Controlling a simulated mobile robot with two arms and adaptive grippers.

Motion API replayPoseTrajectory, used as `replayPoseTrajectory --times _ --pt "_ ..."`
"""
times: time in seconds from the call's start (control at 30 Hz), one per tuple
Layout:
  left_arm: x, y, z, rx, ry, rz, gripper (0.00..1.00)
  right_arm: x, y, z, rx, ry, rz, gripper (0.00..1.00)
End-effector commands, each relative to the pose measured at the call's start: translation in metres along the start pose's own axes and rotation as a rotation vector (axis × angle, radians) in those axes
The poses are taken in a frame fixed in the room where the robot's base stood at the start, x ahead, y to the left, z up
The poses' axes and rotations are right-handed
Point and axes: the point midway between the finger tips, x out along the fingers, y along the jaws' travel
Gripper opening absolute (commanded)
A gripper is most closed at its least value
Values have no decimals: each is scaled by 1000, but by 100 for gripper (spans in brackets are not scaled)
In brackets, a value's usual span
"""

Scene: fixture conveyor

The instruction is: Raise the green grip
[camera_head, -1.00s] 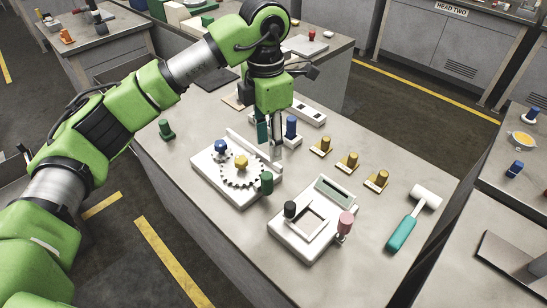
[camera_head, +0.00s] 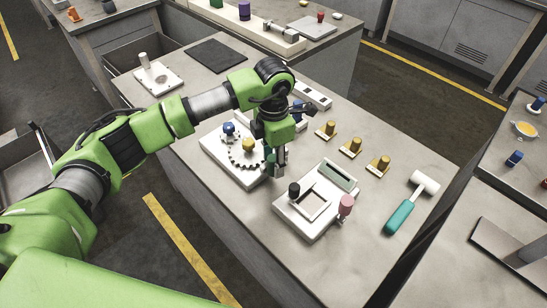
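The dark green grip (camera_head: 270,168) stands at the right corner of a white fixture (camera_head: 222,157) with a toothed wheel, a blue knob (camera_head: 228,128) and a yellow knob (camera_head: 248,144). My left gripper (camera_head: 277,168) points down right at the green grip and partly covers it. I cannot tell whether its fingers are around the grip or beside it, nor whether they are open or shut. The grip appears to be at its place on the fixture. My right gripper is not in view.
A white frame fixture (camera_head: 306,232) with a black knob (camera_head: 294,190) and a pink knob (camera_head: 346,205) stands close to the right. The table's front right is clear.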

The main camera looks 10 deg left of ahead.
Motion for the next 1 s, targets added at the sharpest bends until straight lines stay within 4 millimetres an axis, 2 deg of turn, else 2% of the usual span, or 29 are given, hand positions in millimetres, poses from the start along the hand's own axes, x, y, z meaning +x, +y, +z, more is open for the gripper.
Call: replayPoseTrajectory --times 0.3,0.33,0.47,0.63,0.83,1.0 --pt "3 0 0 0 -1 1 38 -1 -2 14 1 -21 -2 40" --pt "3 0 0 0 -1 1 33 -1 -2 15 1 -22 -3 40" --pt "3 0 0 0 -1 1 0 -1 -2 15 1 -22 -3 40" --pt "1 0 0 0 -1 1 0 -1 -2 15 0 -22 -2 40" --pt "-22 1 0 -1 -2 3 0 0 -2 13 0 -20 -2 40" --pt "-25 1 0 -2 -2 2 0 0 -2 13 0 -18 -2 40"
